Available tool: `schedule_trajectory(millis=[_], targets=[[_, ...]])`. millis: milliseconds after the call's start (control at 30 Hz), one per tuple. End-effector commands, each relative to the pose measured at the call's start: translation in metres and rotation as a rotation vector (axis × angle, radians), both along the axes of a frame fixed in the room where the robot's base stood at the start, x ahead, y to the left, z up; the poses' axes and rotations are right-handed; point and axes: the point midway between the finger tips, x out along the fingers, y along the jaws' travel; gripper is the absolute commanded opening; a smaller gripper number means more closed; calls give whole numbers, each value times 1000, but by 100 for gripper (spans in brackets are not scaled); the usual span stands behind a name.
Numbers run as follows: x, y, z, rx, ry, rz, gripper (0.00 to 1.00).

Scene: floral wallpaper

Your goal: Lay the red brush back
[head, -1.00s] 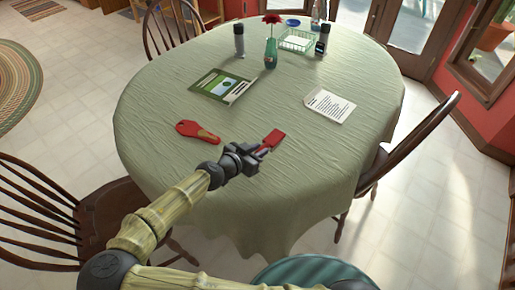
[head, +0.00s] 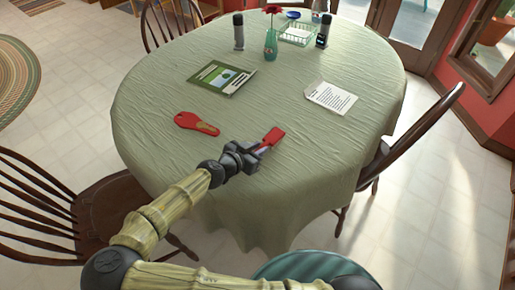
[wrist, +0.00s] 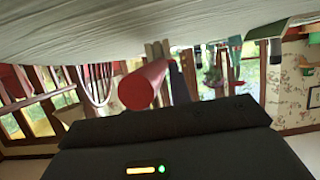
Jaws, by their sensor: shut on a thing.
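My gripper (head: 254,153) is shut on the red brush (head: 273,136), over the near part of the table. The brush's flat red head points away from me, up and to the right, and its middle is hidden by the jaws. In the wrist view the round red end of its handle (wrist: 137,92) faces the camera. I cannot tell whether the brush touches the cloth. A flat red paddle-shaped rest (head: 196,123) with a tan patch at its right end lies on the table, left of and beyond my gripper, with nothing on it.
The oval table (head: 285,190) has a green cloth. A green booklet (head: 221,78) and a white sheet (head: 331,97) lie farther back. Chairs surround the table. Cloth around the rest is clear.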

Motion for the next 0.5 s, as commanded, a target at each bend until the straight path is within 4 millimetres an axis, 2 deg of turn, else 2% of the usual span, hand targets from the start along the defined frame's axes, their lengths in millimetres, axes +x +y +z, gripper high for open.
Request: schedule_trajectory(millis=[500], targets=[[0,0,-9,0,0,0,0]])
